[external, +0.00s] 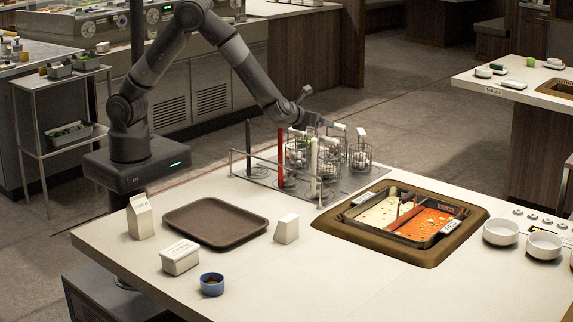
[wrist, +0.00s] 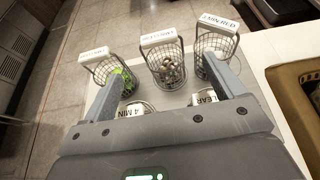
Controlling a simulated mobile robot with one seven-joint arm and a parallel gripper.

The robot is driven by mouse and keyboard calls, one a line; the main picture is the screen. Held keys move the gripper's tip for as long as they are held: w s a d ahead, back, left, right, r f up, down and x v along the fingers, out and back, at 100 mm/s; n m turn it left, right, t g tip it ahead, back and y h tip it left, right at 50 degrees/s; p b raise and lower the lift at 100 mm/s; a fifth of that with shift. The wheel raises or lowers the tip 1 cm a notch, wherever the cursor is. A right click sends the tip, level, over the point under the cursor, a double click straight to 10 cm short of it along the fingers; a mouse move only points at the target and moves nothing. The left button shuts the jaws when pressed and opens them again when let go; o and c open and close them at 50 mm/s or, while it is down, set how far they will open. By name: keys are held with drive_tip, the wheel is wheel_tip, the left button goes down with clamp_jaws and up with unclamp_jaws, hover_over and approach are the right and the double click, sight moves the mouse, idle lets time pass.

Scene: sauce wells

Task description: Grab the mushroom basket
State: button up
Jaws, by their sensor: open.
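In the wrist view, a wire basket with pale and brown pieces that look like mushrooms (wrist: 167,72) hangs in the middle of a row. Its white label tag is too blurred to read surely. My gripper (wrist: 163,66) is open and empty, with one finger on each side of the middle basket's line of sight. The fingers are apart from its tag; I cannot tell the height gap. In the external view, my gripper (external: 312,120) is over the group of wire baskets (external: 328,160) and partly hides them. I cannot tell there which basket holds mushrooms.
A basket of greens (wrist: 120,82) is on the left and a basket tagged "3 MIN RED" (wrist: 216,48) on the right, close by. A two-part soup pot (external: 443,243) and a brown tray (external: 215,222) are nearby.

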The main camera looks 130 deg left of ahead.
drive_tip(key=x, duration=1.1)
drive_tip(key=shift+s, duration=0.15)
drive_tip(key=shift+r, duration=0.1)
drive_tip(key=c, duration=1.6)
